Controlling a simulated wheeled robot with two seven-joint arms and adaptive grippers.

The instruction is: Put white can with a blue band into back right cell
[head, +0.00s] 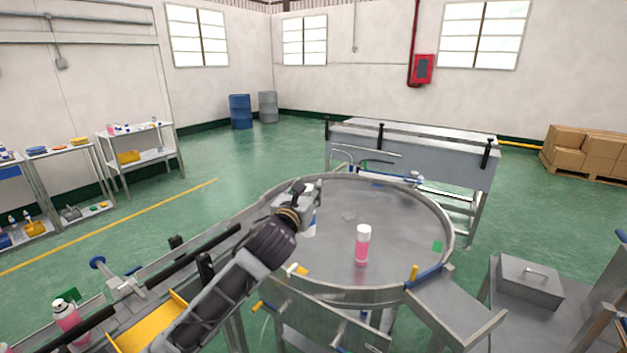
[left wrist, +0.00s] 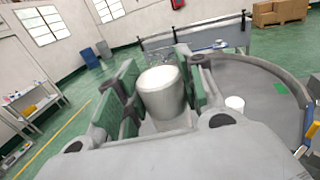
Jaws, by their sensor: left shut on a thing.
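The white can with a blue band (head: 311,226) is at the left part of the round metal table (head: 400,215), partly hidden behind my left gripper (head: 303,203). My left gripper is shut on it. In the left wrist view the white can (left wrist: 161,92) stands between the two green-padded fingers of the left gripper (left wrist: 160,100), and its blue band is hidden there. I cannot tell whether its base touches the table. My right gripper is in neither view. I see no container with cells.
A pink can with a white cap (head: 362,246) stands on the round table, to the right of my gripper; its cap (left wrist: 235,103) shows in the left wrist view. Another pink can (head: 67,318) is at lower left. A lidded metal box (head: 529,281) is at right.

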